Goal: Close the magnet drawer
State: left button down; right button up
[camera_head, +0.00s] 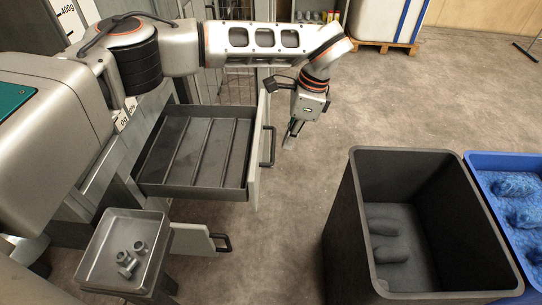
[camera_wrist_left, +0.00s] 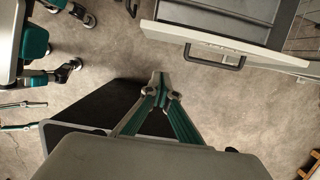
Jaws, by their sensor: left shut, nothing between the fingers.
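A grey drawer (camera_head: 178,190) with several long dividers stands pulled out of the cabinet in the head view. I see nothing in its compartments. Its pale front panel (camera_head: 256,165) carries a dark bar handle (camera_head: 269,147). In the wrist view the front panel (camera_wrist_left: 225,43) and handle (camera_wrist_left: 214,62) are at the upper right. My left gripper (camera_head: 291,138) is shut and empty, pointing down just right of the handle, apart from it. Its fingertips (camera_wrist_left: 158,77) show over the floor in the wrist view. No label shows which drawer is the magnet drawer. My right gripper is not seen.
A lower drawer front (camera_head: 190,239) with a handle (camera_head: 222,242) juts out below. A metal tray (camera_head: 93,262) with several bolts stands at lower left. A black bin (camera_head: 345,215) and a blue bin (camera_head: 480,158) stand at right. Floor between drawer and bins is clear.

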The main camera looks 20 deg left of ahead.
pick_arm(q)
jog(key=s+a+f+b, duration=0.1)
jog(key=a+f+b, duration=0.2)
jog(key=a+f, duration=0.3)
jog(key=x, duration=0.3)
jog(key=shift+f, duration=0.2)
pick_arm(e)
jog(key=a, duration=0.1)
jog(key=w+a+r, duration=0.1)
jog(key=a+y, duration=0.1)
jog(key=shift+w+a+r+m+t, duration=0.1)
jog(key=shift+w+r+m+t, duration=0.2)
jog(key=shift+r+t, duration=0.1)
pick_arm(q)
jog(key=shift+s, duration=0.1)
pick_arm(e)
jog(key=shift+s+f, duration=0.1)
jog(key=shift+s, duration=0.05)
